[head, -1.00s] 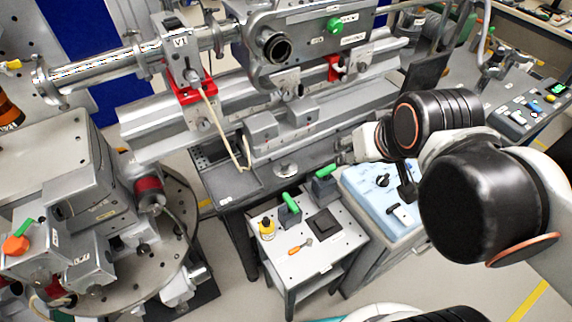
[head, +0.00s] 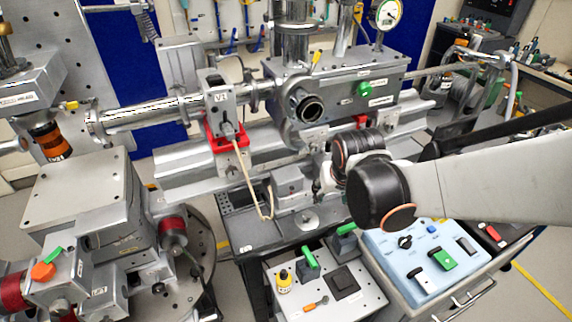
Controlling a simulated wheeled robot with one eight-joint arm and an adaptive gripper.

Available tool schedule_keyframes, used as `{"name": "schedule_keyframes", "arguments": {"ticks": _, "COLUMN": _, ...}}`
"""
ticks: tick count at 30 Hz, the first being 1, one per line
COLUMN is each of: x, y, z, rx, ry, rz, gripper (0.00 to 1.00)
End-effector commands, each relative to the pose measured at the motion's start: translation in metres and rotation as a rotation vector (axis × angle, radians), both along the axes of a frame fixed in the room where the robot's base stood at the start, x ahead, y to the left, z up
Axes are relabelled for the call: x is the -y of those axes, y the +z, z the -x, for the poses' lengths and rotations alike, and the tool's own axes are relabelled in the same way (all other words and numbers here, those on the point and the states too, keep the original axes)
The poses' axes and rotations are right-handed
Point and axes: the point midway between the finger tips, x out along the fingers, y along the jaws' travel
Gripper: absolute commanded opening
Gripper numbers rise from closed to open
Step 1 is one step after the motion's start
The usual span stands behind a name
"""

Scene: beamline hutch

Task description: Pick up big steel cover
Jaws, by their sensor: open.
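A round steel disc with a small raised centre (head: 307,221) lies flat on the dark bench top, in front of the grey block under the chamber. It looks like the steel cover, though no label shows. My gripper (head: 322,184) is just above and right of the disc in the picture, mostly hidden behind my black wrist joints. It is open, and I see nothing held in it. Its fingertips are hard to make out, and I cannot tell its height over the disc.
The steel chamber with a dark open round port (head: 310,108) stands behind. A red-clamped valve (head: 228,140) and a hanging cable are left of the disc.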

Motion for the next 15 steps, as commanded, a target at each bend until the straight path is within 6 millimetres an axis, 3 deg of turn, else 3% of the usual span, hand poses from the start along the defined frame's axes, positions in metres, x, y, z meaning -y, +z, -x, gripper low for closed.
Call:
{"name": "schedule_keyframes", "arguments": {"ticks": 5, "x": -0.015, "y": -0.026, "z": -0.017, "rx": -0.024, "ry": 0.01, "rz": 0.006, "gripper": 0.49}}
{"name": "schedule_keyframes", "arguments": {"ticks": 9, "x": -0.038, "y": -0.042, "z": -0.012, "rx": -0.045, "ry": 0.055, "rz": -0.002, "gripper": 0.49}}
{"name": "schedule_keyframes", "arguments": {"ticks": 15, "x": -0.043, "y": -0.05, "z": -0.013, "rx": -0.05, "ry": 0.063, "rz": -0.004, "gripper": 0.49}}
